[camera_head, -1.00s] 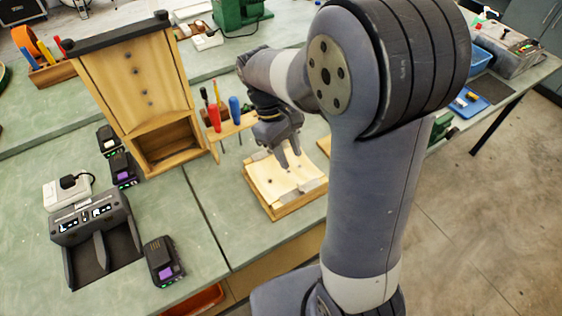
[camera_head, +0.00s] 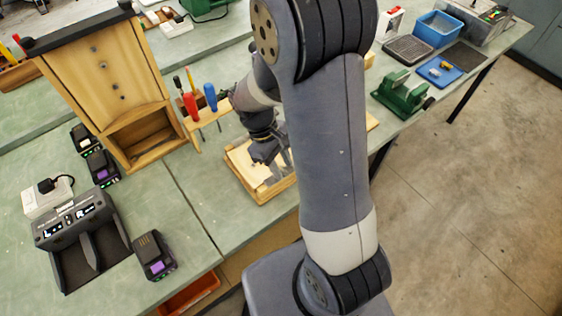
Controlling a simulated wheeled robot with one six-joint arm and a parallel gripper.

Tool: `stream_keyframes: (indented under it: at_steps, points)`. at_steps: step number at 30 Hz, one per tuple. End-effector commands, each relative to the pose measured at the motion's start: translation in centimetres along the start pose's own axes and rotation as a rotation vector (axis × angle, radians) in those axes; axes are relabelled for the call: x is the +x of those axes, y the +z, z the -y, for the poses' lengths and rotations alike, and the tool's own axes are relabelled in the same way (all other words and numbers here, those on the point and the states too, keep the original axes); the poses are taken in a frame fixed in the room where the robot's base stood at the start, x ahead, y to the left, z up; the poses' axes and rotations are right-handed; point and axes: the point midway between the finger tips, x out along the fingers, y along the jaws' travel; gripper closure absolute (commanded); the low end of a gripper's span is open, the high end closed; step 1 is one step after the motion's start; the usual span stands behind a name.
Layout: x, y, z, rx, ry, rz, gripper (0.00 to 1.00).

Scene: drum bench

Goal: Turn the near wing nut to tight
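No wing nut can be made out in the head view; any on or near the wooden tray is too small or hidden by my gripper. My gripper (camera_head: 268,158) points down over the shallow wooden tray (camera_head: 268,196), which sits near the bench's front edge. The tray holds a pale wooden piece with grey parts, partly covered by the gripper. The fingertips are low and close to the tray, but whether they touch anything or are open or shut cannot be seen.
A tall wooden case (camera_head: 103,75) stands left of the tray. Screwdrivers (camera_head: 190,105) stand in a wooden rack behind it. A charger (camera_head: 80,235) and battery (camera_head: 153,255) sit at front left. A green vise (camera_head: 403,93) and blue bin (camera_head: 438,28) are at right.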

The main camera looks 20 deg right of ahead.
Motion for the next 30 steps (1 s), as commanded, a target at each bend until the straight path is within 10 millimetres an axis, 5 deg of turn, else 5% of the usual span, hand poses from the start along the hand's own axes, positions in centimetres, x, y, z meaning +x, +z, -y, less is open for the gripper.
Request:
stream_keyframes:
  at_steps: [5,18,30]
  points:
    - [0.01,0.0,0.0,0.0,0.0,0.0,0.66]
    - [-0.03,-0.01,0.0,0.001,0.0,0.0,1.0]
    - [-0.04,-0.01,-0.01,0.004,-0.001,-0.001,1.0]
